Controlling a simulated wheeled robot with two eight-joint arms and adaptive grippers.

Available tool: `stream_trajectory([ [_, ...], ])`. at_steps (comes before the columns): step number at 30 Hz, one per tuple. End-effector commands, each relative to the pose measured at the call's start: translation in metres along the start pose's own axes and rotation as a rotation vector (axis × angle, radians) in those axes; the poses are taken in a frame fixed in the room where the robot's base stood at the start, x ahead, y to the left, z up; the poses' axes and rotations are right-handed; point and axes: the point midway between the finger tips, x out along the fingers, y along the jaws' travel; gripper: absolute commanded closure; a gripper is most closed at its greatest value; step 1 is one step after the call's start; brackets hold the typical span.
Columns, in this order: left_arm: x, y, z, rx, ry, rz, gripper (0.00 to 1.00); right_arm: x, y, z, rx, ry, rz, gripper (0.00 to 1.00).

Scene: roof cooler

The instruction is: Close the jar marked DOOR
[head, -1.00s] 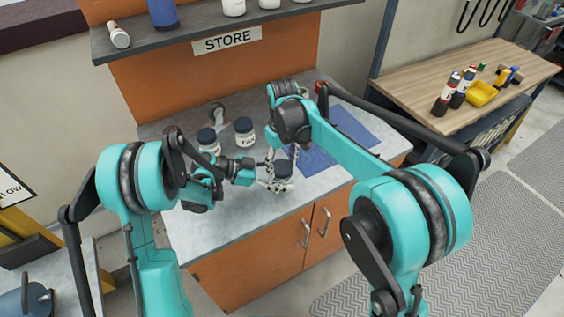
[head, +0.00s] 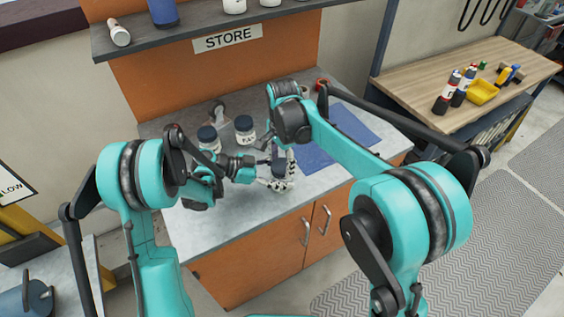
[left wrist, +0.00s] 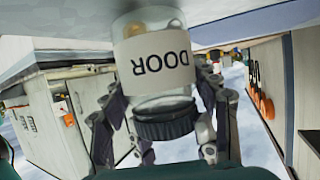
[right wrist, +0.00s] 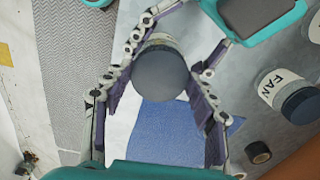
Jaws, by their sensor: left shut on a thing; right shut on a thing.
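The jar marked DOOR (left wrist: 160,62) is clear with a white label and shows upside down in the left wrist view. Its dark lid (left wrist: 165,118) sits over its mouth, with a band of clear glass between label and lid. I cannot tell how tight it is. My left gripper (head: 270,184) is shut on the jar's body from the side. My right gripper (head: 281,160) comes from above, shut on the lid, whose round top shows in the right wrist view (right wrist: 160,74). In the head view the fingers hide much of the jar.
A jar marked FAN (head: 244,131) and another dark-lidded jar (head: 208,138) stand behind on the grey counter. A blue mat (head: 345,137) lies to the right. A shelf (head: 190,38) with jars is above. The counter's front edge is near.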

Motion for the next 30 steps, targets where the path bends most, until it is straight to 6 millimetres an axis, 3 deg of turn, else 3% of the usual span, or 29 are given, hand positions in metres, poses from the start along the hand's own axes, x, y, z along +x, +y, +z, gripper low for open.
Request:
stream_trajectory([
  [12, 0.0004, 0.0006, 0.0001, 0.001, -0.001, 0.002, 1.0, 0.0004, -0.0019, -0.0005, 1.007, 0.006, -0.003, 0.51],
  [18, 0.0004, 0.0007, 0.0002, 0.001, -0.001, 0.002, 1.0, 0.0006, -0.0021, -0.0011, 1.378, 0.008, -0.003, 0.51],
  [23, 0.0004, 0.0008, 0.0002, 0.001, -0.001, 0.002, 1.0, 0.0006, -0.0022, -0.0013, 1.491, 0.009, -0.004, 0.51],
  [30, 0.0004, 0.0009, 0.0002, 0.001, -0.001, 0.002, 1.0, 0.0006, -0.0022, -0.0014, 1.497, 0.009, -0.004, 0.51],
])
